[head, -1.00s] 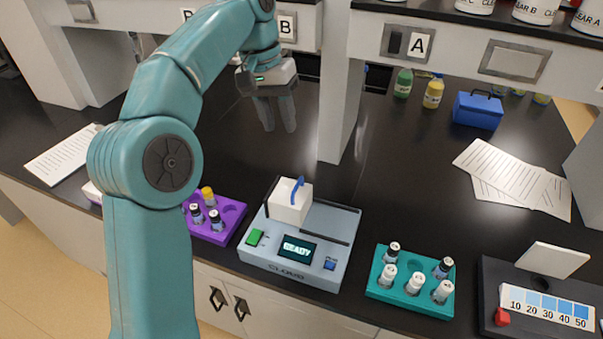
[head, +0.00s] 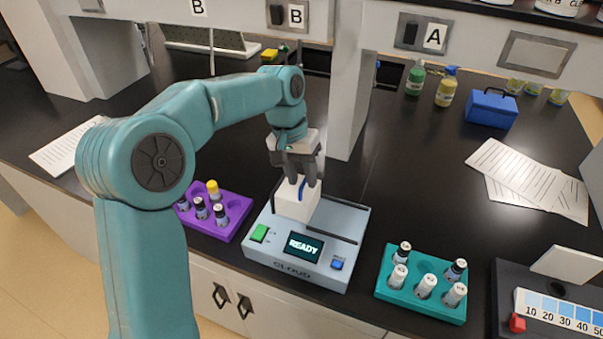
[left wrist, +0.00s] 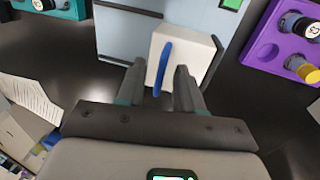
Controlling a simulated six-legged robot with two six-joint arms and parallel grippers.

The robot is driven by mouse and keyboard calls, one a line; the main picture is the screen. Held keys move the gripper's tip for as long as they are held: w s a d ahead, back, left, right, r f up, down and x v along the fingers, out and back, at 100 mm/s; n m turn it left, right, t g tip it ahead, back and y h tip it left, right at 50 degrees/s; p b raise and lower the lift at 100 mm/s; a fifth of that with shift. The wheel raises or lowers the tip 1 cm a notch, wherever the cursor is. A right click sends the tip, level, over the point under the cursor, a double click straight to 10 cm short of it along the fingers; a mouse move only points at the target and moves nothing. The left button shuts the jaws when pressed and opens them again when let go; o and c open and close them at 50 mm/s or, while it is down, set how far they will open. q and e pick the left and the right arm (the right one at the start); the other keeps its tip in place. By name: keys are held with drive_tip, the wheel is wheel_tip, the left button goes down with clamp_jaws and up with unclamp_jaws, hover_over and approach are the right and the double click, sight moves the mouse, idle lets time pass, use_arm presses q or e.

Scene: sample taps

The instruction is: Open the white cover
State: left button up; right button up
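The white cover (head: 292,204) is a boxy lid with a blue handle (head: 302,190). It sits shut on the left part of the grey instrument (head: 345,220), whose screen reads READY. My left gripper (head: 303,181) is directly above the cover, pointing down. In the left wrist view, the left gripper's fingers (left wrist: 160,72) are open, with the blue handle (left wrist: 163,65) between them and a gap on each side. The cover (left wrist: 190,55) lies just beyond the fingertips. I cannot tell whether the fingertips touch it. My right gripper is not in view.
A purple rack (head: 235,208) with vials stands left of the instrument. A teal rack (head: 420,306) with vials stands to its right. A shelf post (head: 349,120) rises behind the instrument. Papers (head: 530,178) and a blue box (head: 491,108) lie farther back right.

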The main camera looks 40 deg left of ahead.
use_arm(q)
drive_tip(key=shift+w+a+f, duration=0.25)
drive_tip(key=shift+w+f, duration=0.05)
drive_tip(key=shift+w, duration=0.05)
drive_tip(key=shift+s, duration=0.1)
drive_tip(key=shift+s+d+r, duration=0.15)
drive_tip(key=shift+s+r, duration=0.05)
drive_tip(key=c, duration=0.5)
clamp_jaws()
drive_tip(key=shift+w, duration=0.1)
